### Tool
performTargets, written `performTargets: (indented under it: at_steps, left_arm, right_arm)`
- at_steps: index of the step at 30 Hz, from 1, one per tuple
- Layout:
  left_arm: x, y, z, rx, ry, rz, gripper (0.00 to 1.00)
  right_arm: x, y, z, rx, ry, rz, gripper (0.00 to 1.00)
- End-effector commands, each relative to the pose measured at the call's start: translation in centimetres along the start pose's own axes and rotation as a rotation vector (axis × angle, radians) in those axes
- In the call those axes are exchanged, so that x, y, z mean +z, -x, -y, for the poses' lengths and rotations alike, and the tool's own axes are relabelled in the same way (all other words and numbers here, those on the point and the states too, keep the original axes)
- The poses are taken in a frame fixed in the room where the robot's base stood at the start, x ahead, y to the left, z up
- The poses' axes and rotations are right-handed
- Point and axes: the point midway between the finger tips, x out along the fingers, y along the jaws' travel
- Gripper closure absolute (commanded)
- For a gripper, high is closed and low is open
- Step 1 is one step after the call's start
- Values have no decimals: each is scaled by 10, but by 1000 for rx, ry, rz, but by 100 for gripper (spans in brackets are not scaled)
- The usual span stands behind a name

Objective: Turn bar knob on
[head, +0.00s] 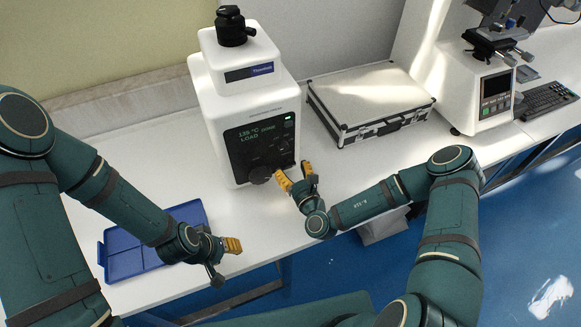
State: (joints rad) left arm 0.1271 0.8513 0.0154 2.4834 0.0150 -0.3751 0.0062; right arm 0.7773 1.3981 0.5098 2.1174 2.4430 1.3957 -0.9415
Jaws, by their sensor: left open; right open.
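The white hardness tester (210,95) stands on the bench with a black front panel (262,140) whose small display is lit with "LOAD" text. A dark round knob (260,175) sits at the panel's lower edge; whether it is the bar knob, and how it is turned, I cannot tell. My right gripper (295,175) is open, its orange fingertips just right of this knob and close to the panel's lower right corner; contact is not clear. My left gripper (232,245) is open and empty near the bench's front edge, away from the tester.
A blue divided tray (122,266) lies under my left forearm. A silver-edged case (365,95) lies right of the tester. Another white instrument (455,95) and a black keyboard (546,101) stand further right. The bench (170,140) is clear left of the tester.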

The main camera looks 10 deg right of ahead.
Motion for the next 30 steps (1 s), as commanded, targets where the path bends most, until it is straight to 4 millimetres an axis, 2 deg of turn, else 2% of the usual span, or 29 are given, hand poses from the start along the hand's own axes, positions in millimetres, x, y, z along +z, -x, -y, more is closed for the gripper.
performTargets:
  at_steps: [6,15,19,20,30]
  left_arm:
    - [1,-2,1,0,-1,2,53]
    - [1,-2,1,0,-1,2,53]
    - [1,-2,1,0,0,2,53]
    - [1,-2,1,0,-1,2,53]
    - [0,0,0,0,0,1,53]
  right_arm:
    - [0,-15,0,-1,-1,0,40]
    - [0,-16,0,0,-1,0,42]
    - [0,-16,0,0,-1,0,87]
    - [0,-16,0,0,-1,0,92]
    - [1,-16,0,0,-10,0,93]
